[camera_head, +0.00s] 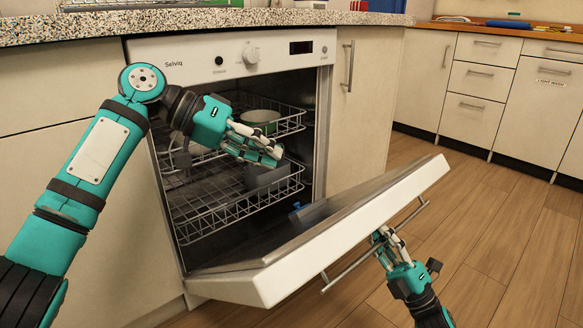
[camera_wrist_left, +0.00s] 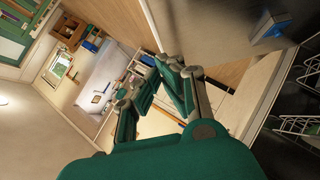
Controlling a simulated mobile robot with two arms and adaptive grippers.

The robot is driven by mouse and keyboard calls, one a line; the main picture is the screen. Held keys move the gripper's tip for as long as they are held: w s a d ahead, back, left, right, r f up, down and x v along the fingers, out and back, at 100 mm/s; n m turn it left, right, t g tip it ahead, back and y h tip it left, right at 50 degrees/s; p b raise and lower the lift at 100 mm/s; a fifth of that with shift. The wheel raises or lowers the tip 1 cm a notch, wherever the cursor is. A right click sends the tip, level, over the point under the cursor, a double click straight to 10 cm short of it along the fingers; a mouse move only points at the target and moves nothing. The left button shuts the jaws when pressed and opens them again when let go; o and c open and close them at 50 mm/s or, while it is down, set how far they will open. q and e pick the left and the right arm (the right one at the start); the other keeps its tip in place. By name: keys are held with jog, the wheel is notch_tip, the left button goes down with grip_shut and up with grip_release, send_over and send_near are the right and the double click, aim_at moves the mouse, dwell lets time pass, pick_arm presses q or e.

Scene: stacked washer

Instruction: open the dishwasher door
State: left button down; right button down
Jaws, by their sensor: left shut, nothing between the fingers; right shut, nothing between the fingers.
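The dishwasher (camera_head: 235,52) is built in under the counter, with a white control panel. Its door (camera_head: 330,240) is tilted well down and outward, partly open, with the racks showing behind it. A bar handle (camera_head: 375,247) runs along the door's outer face. My left gripper (camera_head: 272,155) is shut and empty in front of the opening, before the upper rack and above the door. It also shows in the left wrist view (camera_wrist_left: 160,82). My right gripper (camera_head: 384,234) is shut at the handle's right part, beside or touching it; I cannot tell which.
The upper rack (camera_head: 290,122) holds a green-rimmed bowl (camera_head: 261,118). The lower rack (camera_head: 235,205) is inside the tub. A counter (camera_head: 230,18) is above. Wooden floor (camera_head: 480,230) lies clear at right, before white cabinets (camera_head: 490,85).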

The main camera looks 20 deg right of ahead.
aim_at(345, 218)
pick_arm(q)
jog(key=x, duration=0.7)
jog(key=s+a+f+x, duration=0.1)
jog(key=x, duration=0.2)
jog(key=shift+s+d+f, duration=0.1)
jog(key=shift+d, duration=0.15)
jog(key=shift+s+d+f, duration=0.2)
jog(key=shift+s+f, duration=0.3)
jog(key=s+f, duration=0.1)
jog(key=s+d+f, duration=0.1)
jog(key=shift+s+f, duration=0.15)
jog(key=shift+s, duration=0.2)
jog(key=shift+s+d+f+m, duration=0.15)
jog(key=shift+s+m, duration=0.15)
pick_arm(e)
jog(key=shift+r, duration=0.15)
jog(key=c, duration=2)
grip_release()
jog(key=shift+c, duration=0.2)
pick_arm(q)
jog(key=shift+w+f, duration=0.1)
jog(key=shift+w, duration=0.05)
pick_arm(e)
jog(key=o, duration=0.7)
jog(key=shift+w+a, duration=0.1)
jog(key=shift+w, duration=0.05)
jog(key=shift+c, duration=0.2)
